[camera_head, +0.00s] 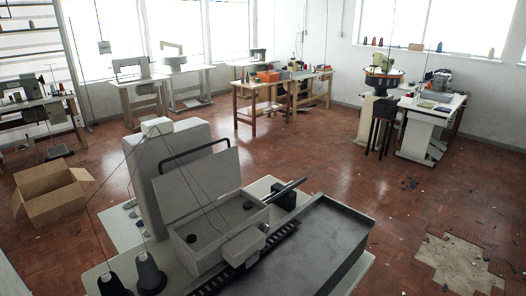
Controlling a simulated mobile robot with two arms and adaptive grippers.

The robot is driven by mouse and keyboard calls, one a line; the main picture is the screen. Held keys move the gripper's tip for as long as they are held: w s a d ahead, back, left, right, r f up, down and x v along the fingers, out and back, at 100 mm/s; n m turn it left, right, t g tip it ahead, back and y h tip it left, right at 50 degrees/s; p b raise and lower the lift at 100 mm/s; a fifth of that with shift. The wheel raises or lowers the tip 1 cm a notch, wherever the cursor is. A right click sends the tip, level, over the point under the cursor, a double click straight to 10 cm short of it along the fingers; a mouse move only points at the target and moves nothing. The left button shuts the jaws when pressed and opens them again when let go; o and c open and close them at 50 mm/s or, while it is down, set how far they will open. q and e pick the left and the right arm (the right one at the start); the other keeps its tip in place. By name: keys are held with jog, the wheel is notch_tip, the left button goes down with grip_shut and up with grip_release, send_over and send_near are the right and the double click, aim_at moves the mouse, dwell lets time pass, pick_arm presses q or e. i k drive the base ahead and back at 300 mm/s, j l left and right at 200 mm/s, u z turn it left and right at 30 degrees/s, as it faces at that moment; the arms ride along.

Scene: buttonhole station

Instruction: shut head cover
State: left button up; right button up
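The buttonhole machine (188,148) stands in the foreground on a pale table. Its head cover (212,182), a flat grey panel, stands raised and tilted back at the rear of the open head box (224,242). A black bar handle (194,154) shows along the cover's top edge. Dark round parts show inside the open box. Thin threads run down in front of the cover. Neither of my grippers is in view.
Black thread cones (150,274) stand at the table's front left. A dark flat bed (318,244) lies right of the head. An open cardboard box (50,194) sits on the floor at left. Sewing tables line the back. The floor between is mostly clear.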

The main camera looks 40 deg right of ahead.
aim_at(218, 173)
jog(key=z, duration=0.8)
